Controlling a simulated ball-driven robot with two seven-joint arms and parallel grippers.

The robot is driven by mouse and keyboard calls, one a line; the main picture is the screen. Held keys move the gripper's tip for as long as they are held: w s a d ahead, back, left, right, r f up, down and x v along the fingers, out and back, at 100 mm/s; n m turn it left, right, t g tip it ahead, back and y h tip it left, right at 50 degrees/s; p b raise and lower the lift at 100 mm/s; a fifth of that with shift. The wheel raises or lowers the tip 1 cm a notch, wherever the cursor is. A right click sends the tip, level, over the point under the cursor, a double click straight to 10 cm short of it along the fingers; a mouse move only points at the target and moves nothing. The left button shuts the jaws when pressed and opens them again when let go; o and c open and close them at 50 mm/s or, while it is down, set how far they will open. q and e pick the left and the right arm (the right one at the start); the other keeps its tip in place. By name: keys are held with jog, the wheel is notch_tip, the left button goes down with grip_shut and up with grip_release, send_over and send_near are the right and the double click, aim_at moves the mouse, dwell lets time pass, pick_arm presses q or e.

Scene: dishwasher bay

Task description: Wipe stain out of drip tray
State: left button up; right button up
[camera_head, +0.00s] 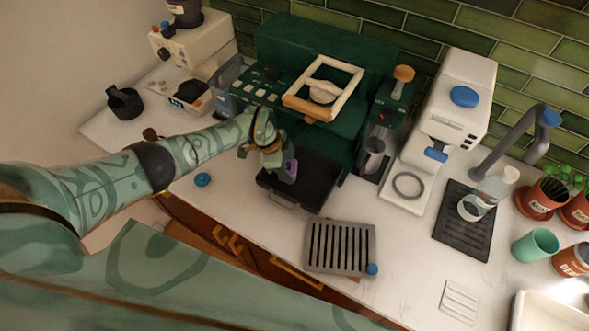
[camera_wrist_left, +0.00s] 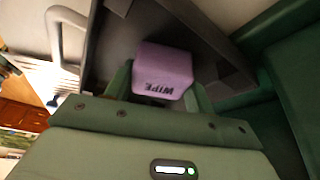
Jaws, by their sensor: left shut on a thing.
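My left gripper (camera_head: 278,170) is shut on a purple block (camera_head: 290,169), held over the dark drip tray (camera_head: 317,189) in front of the green coffee machine. In the left wrist view the block (camera_wrist_left: 163,70) reads "WIPE" and sits between the fingers, with the dark tray (camera_wrist_left: 115,45) around it. I cannot tell whether the block touches the tray floor. No stain can be made out; the gripper and block hide part of the tray. My right gripper is in neither view.
A slotted metal grate (camera_head: 341,248) lies on the counter in front of the tray. The green machine (camera_head: 300,60) rises behind. A white grinder (camera_head: 453,100) and a grey tap (camera_head: 513,140) stand to the right.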

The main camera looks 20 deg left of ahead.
pick_arm(q)
jog(key=shift+w+a, duration=0.15)
jog(key=shift+a, duration=1.15)
jog(key=shift+d, duration=0.1)
notch_tip(320, 180, up, 6)
jog(key=p, duration=0.6)
jog(key=shift+r, duration=0.1)
notch_tip(320, 180, up, 3)
jog(key=p, duration=0.4)
